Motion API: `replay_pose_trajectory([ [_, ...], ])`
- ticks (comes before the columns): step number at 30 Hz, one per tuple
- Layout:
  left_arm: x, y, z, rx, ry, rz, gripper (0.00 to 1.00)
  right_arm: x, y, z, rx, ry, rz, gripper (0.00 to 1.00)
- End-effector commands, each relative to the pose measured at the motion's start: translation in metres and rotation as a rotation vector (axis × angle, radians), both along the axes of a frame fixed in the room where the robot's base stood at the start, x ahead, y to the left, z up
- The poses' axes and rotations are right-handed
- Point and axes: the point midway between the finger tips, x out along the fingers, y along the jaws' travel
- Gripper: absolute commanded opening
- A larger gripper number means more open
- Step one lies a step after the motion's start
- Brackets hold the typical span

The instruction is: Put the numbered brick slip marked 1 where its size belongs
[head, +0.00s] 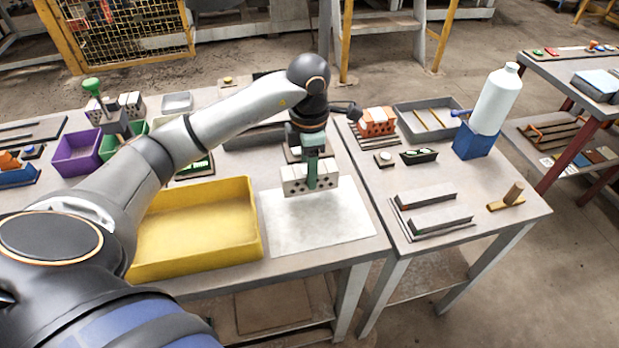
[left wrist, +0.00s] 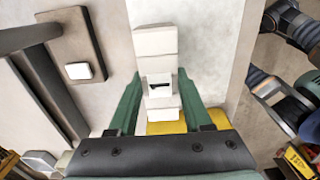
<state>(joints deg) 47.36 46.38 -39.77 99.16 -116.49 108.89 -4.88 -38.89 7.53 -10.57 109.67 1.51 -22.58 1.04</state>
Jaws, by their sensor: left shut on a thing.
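My left gripper (head: 316,178) comes down over the white mat (head: 350,232) with its green fingers shut on the white brick slip. The slip sits in a row of white hollow-brick pieces (head: 293,183) with dark holes in their front faces. In the left wrist view the slip (left wrist: 160,101) lies between the two fingers, near a dark mark that I cannot read as a number. More white pieces (left wrist: 155,42) line up beyond it. I cannot tell whether the row touches the mat. My right gripper is not in view.
A yellow tray (head: 255,222) stands left of the mat. A purple bin (head: 78,152) is farther left. The right table holds two grey bars (head: 440,220), an orange brick (head: 377,122), a grey tray (head: 407,118) and a white bottle (head: 496,100) in a blue stand (head: 475,142). The mat's front is clear.

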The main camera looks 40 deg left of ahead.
Motion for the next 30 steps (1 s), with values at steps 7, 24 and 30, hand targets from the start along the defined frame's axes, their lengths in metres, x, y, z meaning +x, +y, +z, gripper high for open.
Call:
replay_pose_trajectory([
  [7,0.001,0.0,-0.031,0.0,0.003,-0.001,0.0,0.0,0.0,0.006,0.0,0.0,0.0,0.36],
  [24,0.001,0.0,-0.036,0.0,0.0,-0.001,0.72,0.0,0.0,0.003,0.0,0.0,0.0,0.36],
  [30,0.001,0.0,-0.035,0.0,0.0,-0.001,0.79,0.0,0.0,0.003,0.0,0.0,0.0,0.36],
])
